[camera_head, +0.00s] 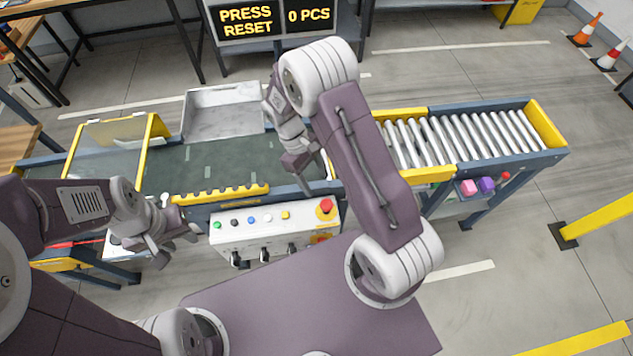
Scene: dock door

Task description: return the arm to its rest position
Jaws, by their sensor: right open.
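My right arm reaches up over the conveyor from the front. Its gripper (312,180) is open and empty, above the front edge of the belt near the rollers. My left arm comes in from the left. Its gripper (178,247) looks open and empty, in front of the belt and left of the button panel (262,238). The panel carries a row of coloured buttons and a red mushroom button (326,206) at its right end.
The dark conveyor belt (215,165) leads right to metal rollers (470,136). A grey metal tray (223,110) stands behind it, and a yellow-framed clear guard (112,147) at left. A sign (265,17) reads "PRESS RESET" and "0 PCS".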

